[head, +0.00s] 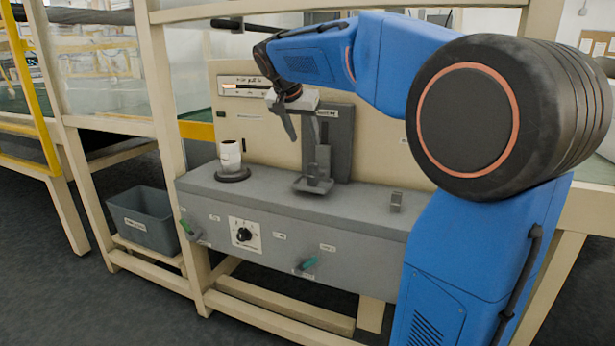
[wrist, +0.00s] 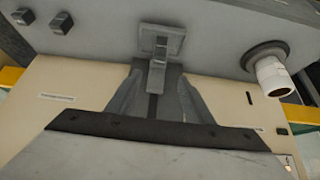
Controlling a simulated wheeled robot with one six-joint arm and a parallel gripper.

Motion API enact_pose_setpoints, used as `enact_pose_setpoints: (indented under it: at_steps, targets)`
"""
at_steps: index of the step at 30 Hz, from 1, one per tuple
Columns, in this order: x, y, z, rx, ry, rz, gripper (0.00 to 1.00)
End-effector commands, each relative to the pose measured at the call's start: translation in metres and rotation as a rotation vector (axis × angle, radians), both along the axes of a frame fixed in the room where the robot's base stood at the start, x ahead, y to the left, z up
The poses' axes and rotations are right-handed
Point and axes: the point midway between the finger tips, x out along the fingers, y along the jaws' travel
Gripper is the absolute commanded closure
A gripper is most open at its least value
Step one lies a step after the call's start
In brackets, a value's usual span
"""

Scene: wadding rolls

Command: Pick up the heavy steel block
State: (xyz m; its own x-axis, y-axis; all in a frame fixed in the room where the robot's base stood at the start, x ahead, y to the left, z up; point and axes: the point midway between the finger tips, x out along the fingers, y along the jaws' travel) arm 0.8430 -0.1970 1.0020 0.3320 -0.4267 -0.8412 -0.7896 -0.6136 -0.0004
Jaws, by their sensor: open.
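A small grey block (head: 396,201) sits on the right part of the grey bench top in the head view. The wrist view shows two small dark grey blocks side by side, one nearer the corner (wrist: 22,16) and one beside it (wrist: 61,22). I cannot tell which is the heavy steel block.
A grey fixture (head: 313,186) with a plate and upright column stands mid-bench. A white roll (head: 230,153) stands on a dark round base to its left. The bench (head: 350,208) is clear between fixture and block. A grey bin (head: 150,220) stands low at left, behind a cream frame post.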

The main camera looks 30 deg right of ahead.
Motion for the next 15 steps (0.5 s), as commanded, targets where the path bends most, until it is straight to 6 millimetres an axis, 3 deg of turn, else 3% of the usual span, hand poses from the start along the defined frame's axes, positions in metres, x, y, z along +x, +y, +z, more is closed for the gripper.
enact_pose_setpoints:
  at_steps: [9,15]
  targets:
    - [0.018,-0.024,-0.049,0.000,0.003,0.001,0.53]
    - [0.027,-0.036,-0.071,0.000,0.002,0.001,0.53]
